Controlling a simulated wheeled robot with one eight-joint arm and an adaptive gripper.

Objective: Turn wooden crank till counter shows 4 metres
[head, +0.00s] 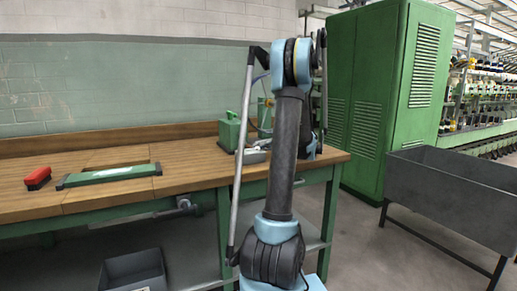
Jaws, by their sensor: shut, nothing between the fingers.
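A small green bench machine (229,131) stands near the right end of the wooden workbench, partly behind my arm. A yellowish part of it shows beside my arm, too small to make out. I cannot pick out the wooden crank or read a counter from here. My arm rises in front of the machine and bends over at the top. Its far end comes down behind the upright link, near the bench's right end. I cannot make out my gripper; it seems hidden behind the arm.
The wooden workbench (95,200) carries a red brush (38,178) and a green bar-shaped tool (108,174) at left. A dark bin (133,270) is below. A green cabinet (372,95) and grey trough (455,190) stand right. The bench's middle is clear.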

